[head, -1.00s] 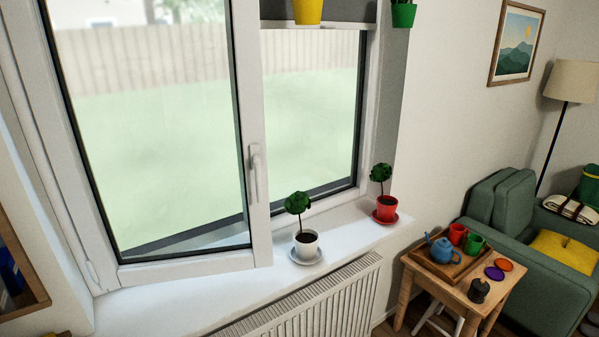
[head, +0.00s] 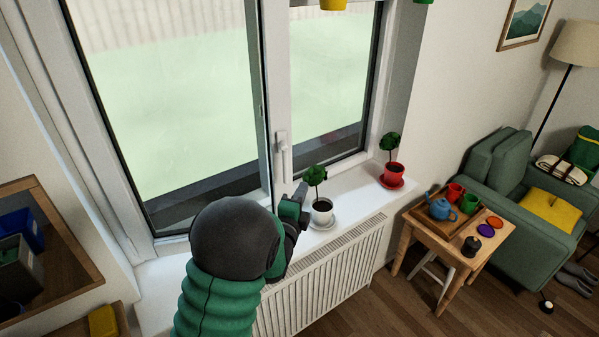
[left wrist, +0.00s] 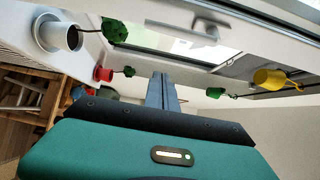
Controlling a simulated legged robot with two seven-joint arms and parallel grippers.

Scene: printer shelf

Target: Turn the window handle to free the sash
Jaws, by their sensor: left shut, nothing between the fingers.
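The white window handle (head: 283,152) sits on the sash's right upright and points down. It also shows in the left wrist view (left wrist: 205,32). The large sash (head: 281,90) has a white frame around its glass; its lower right corner is hidden behind my left arm, so I cannot tell whether it is flush with the frame. My left gripper (head: 302,190) is shut and empty, below and slightly right of the handle, apart from it. Its closed fingers (left wrist: 163,90) show in the left wrist view. My right gripper is not in view.
A white potted plant (head: 321,213) stands on the sill close beside my left gripper. A red potted plant (head: 393,174) is farther right. A radiator (head: 330,275) is below the sill. A wooden table (head: 428,235) bears a tea set. Shelving (head: 60,207) is at left.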

